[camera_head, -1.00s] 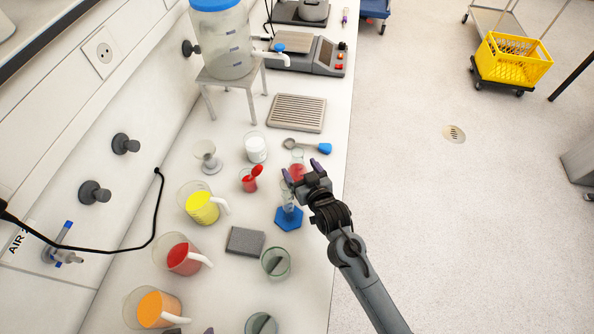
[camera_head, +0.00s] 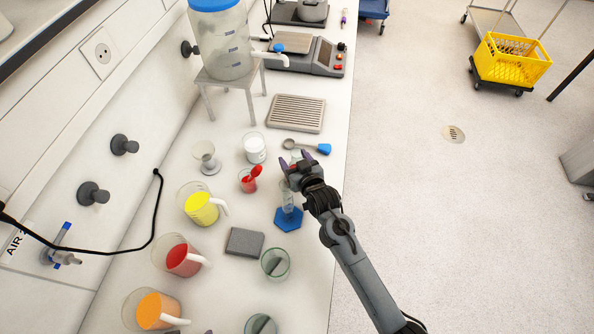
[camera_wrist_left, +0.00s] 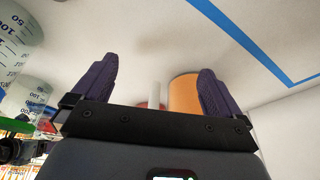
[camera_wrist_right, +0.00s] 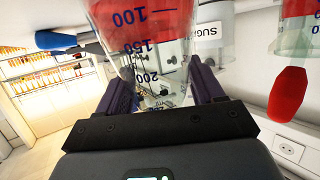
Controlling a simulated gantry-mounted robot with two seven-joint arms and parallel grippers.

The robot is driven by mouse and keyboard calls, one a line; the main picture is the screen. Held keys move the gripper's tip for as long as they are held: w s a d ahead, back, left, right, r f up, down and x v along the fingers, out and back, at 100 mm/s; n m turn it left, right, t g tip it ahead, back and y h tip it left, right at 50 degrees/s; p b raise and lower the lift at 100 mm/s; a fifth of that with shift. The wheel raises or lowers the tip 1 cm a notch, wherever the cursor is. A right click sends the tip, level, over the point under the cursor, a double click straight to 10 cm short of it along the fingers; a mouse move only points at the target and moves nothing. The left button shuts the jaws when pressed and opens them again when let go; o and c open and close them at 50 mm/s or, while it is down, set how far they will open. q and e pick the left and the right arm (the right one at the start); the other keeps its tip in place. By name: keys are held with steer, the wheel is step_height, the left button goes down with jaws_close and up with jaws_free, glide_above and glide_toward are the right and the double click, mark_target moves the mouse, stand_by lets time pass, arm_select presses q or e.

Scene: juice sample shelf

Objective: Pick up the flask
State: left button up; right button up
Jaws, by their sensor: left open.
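The conical flask with red liquid and volume marks (camera_wrist_right: 145,45) fills the upper middle of the right wrist view. Its lower, narrowing part there lies between the fingers of my right gripper (camera_wrist_right: 163,88). I cannot tell if they press on the glass. In the head view my right gripper (camera_head: 300,163) is over the flask and hides most of it; a little red shows at its edge. My left gripper (camera_wrist_left: 157,85) is open and empty in the left wrist view. Behind its fingers are an orange-filled jug (camera_wrist_left: 183,93) and a pale handle.
Close by are a blue-based cylinder (camera_head: 288,219), a small red beaker with a red spoon (camera_head: 249,181), a white-filled sugar beaker (camera_head: 254,150) and a blue-ended scoop (camera_head: 322,149). Jugs of yellow (camera_head: 201,209), red (camera_head: 183,259) and orange (camera_head: 156,310) stand left.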

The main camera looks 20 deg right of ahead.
mark_target(296, 152)
arm_select(q)
steer(key=shift+d, duration=0.15)
arm_select(e)
steer(key=c, duration=0.9)
steer(key=shift+o, duration=0.2)
steer(key=shift+r, duration=0.25)
